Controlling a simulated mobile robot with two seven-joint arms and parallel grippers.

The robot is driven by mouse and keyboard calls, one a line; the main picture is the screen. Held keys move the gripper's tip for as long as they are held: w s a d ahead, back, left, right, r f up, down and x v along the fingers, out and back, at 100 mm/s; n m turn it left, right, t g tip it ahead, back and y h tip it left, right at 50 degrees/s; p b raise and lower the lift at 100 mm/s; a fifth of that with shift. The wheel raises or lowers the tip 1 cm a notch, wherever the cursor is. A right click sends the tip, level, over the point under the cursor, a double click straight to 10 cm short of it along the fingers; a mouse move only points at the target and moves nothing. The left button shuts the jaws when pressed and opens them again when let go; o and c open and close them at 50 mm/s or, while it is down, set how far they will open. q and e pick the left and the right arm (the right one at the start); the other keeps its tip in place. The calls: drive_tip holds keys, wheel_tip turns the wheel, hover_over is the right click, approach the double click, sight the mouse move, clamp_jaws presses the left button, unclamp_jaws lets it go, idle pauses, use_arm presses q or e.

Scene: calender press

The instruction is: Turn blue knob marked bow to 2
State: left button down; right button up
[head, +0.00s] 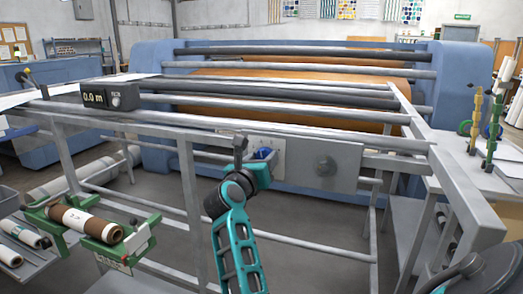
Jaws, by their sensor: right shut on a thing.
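A blue knob (263,153) sits on a light dial plate (280,147) at the left part of a grey panel (344,182). My right gripper (254,158) reaches up from below and is shut on the blue knob, and it hides part of the knob and the dial. The knob's label, its pointer and the dial's numbers are too small or covered to read.
A grey round knob (325,166) is on the same panel, to the right. Horizontal rails (290,121) run just above it. A counter box (108,97) reading 0.0 m stands at the left. A green cradle (128,254) holds a brown roll (85,223) at lower left.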

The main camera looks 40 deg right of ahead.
drive_tip(key=shift+n+p, duration=0.5)
drive_tip(key=shift+n, duration=0.2)
drive_tip(key=o, duration=1)
drive_tip(key=shift+a+f, duration=0.1)
